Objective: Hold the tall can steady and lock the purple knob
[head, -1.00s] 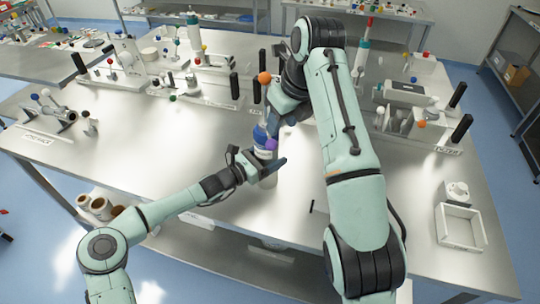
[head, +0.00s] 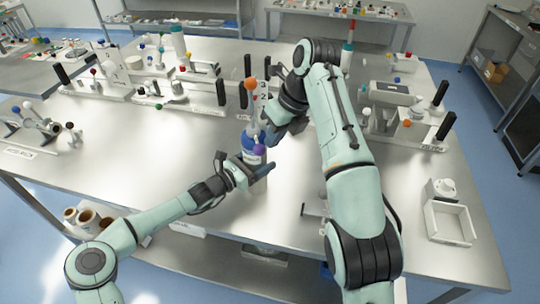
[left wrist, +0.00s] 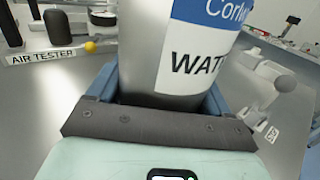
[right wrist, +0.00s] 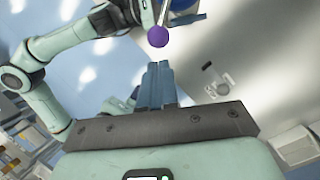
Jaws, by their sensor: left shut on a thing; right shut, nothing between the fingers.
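The tall can (head: 252,140) stands upright near the table's middle, with a blue and white label; it fills the upper middle of the left wrist view (left wrist: 190,50). My left gripper (head: 257,171) is shut around its lower part. The purple knob (head: 259,149) shows in front of the can in the head view. In the right wrist view the knob (right wrist: 158,37) is a ball on the end of a thin metal rod. My right gripper (right wrist: 160,85) is shut and empty, its fingertips close to the knob with a small gap in the picture. The rod's base is hidden.
An orange ball (head: 251,84) and a numbered panel (head: 263,97) stand just behind the can. Fixtures with black posts line the back and right. A white open tray (head: 448,222) lies at front right.

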